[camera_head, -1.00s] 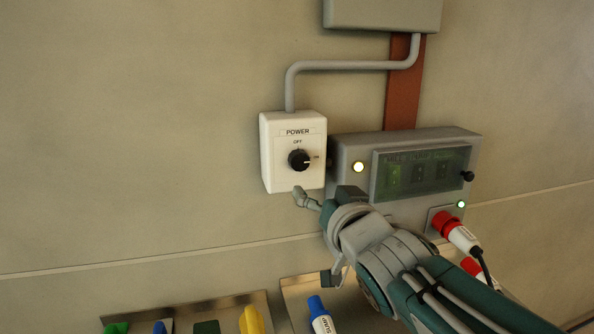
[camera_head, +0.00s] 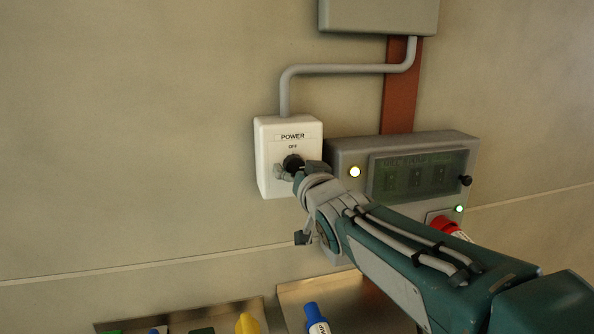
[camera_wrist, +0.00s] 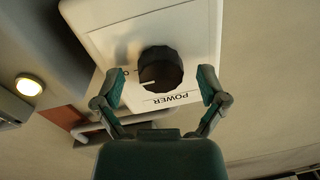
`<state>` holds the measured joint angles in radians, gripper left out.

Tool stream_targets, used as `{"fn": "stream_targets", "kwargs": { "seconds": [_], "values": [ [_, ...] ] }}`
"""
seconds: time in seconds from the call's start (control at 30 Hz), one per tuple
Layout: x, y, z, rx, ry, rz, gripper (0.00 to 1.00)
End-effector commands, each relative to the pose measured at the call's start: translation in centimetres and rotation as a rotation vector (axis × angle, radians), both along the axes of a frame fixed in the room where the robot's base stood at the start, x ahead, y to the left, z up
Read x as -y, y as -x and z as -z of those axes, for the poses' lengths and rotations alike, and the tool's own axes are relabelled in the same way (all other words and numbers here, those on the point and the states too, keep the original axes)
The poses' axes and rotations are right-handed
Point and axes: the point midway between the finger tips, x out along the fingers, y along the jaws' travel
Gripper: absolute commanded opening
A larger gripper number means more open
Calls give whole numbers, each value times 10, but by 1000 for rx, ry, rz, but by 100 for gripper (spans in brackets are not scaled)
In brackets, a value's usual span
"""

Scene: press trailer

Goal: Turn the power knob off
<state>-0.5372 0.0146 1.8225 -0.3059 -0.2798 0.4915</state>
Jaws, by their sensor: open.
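The white power box (camera_head: 264,170) is fixed to the wall, labelled POWER with OFF above its black knob (camera_head: 293,161). In the wrist view the knob (camera_wrist: 162,66) faces me, with the POWER text upside down. Its white pointer line points left in that view, toward a partly visible label that seems to be ON. My gripper (camera_wrist: 160,82) is open, one finger on each side of the knob with gaps visible; no contact shows. In the head view my gripper (camera_head: 292,173) is at the box front and covers the knob's lower part.
A grey control panel (camera_head: 350,145) with a lit round lamp (camera_head: 355,172) and a dark window stands right of the box. A grey conduit (camera_head: 330,69) runs up from the box. Metal trays (camera_head: 215,318) with coloured items lie below. Open wall is on the left.

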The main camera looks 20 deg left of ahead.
Motion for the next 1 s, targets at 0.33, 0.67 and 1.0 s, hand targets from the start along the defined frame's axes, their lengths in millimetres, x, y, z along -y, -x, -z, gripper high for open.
{"fn": "stream_targets", "kwargs": {
  "seconds": [0.33,0.67,1.0],
  "values": [
    [-1,0,0,-1,1,0,16],
    [-1,0,1,5,9,0,9],
    [-1,0,0,83,136,0,9]
  ]
}}
